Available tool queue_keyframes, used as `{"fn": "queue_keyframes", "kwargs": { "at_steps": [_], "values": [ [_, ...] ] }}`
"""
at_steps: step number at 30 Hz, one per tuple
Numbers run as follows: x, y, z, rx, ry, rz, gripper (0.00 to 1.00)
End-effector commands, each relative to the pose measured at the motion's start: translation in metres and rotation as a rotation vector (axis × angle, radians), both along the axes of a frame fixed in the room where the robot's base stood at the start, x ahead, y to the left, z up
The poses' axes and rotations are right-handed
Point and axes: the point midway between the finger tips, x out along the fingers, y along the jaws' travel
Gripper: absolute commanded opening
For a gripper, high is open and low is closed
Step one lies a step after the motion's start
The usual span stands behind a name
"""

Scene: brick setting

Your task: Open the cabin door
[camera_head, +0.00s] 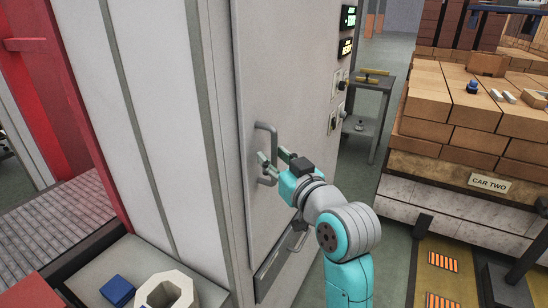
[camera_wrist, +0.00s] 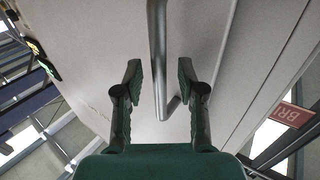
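The cabin door (camera_head: 245,95) is a tall pale-grey panel that looks shut in its frame. A grey vertical bar handle (camera_head: 276,140) is fixed to it and also shows in the wrist view (camera_wrist: 157,40). My gripper (camera_head: 272,158) is at the lower part of the handle. In the wrist view my gripper (camera_wrist: 160,78) is open, with its dark green fingers on either side of the bar. Gaps show between the bar and both fingers. I cannot tell how deep the bar sits between them.
Lit signs (camera_head: 348,18) and small switches (camera_head: 341,85) are on the wall right of the door. A stack of bricks on a car (camera_head: 489,184) stands at the right. A tray with a blue block (camera_head: 117,290) and a pale ring (camera_head: 150,288) is at the lower left.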

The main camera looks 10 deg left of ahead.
Motion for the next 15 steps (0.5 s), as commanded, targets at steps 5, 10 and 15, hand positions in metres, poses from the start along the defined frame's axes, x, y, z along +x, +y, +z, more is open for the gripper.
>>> {"fn": "queue_keyframes", "kwargs": {
  "at_steps": [5, 10, 15],
  "values": [
    [0.0048, 0.0036, 0.0002, 0.000, -0.001, 0.000, 0.39],
    [0.0048, 0.0036, 0.0001, 0.000, -0.001, -0.001, 0.39],
    [0.0047, 0.0034, 0.0000, 0.000, 0.000, -0.001, 0.07]
  ]
}}
